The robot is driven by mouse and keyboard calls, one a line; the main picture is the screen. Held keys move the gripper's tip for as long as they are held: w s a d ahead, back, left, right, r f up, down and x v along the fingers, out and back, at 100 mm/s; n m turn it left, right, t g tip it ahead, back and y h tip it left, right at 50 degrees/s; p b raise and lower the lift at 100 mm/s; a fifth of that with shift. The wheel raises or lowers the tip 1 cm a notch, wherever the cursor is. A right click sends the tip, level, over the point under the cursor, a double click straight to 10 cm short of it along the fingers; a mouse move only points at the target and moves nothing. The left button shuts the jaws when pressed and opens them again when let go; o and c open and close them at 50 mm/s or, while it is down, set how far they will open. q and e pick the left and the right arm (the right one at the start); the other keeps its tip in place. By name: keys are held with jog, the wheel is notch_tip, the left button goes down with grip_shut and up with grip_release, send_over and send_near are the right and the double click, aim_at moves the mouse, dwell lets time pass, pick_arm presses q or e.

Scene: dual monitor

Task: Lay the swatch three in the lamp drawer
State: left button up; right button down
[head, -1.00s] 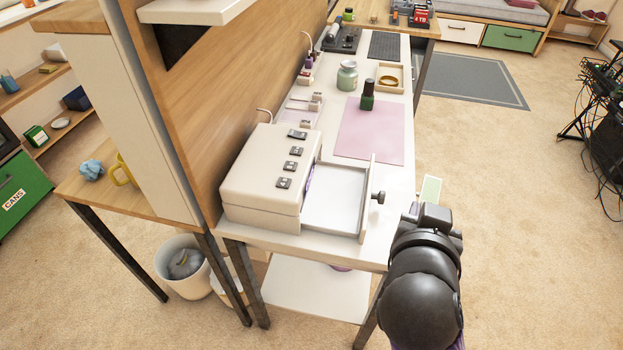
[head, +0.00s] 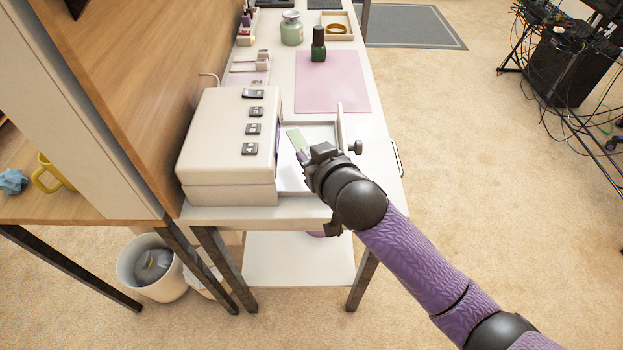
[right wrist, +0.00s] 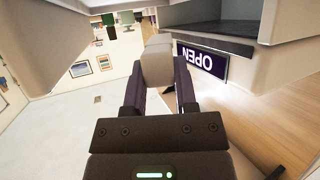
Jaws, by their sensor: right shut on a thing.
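The swatch (head: 296,138), a small card with a green face and a pale edge, is held tilted over the open drawer. My right gripper (head: 305,156) is shut on it, above the drawer's interior. In the right wrist view, my gripper's dark fingers (right wrist: 158,82) close on a pale grey piece, whose face is not readable. The lamp drawer (head: 290,178) is pulled out of the right side of a cream box (head: 225,150). Its front panel (head: 340,125) and dark knob (head: 356,147) show; my gripper hides part of its inside. My left gripper is out of view.
A pink mat (head: 330,85) with a dark green bottle (head: 318,45) lies behind the drawer. A pale green jar (head: 291,28) and a tray with a gold ring (head: 336,28) stand farther back. A wooden panel (head: 130,90) rises at the left.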

notch_tip(320, 180, down, 5)
jog(key=b, duration=0.3)
jog(key=shift+f, duration=0.2)
jog(key=shift+r, duration=0.25)
jog(key=shift+f, duration=0.15)
jog(key=c, duration=0.7)
grip_release()
jog(key=shift+o, duration=1.4)
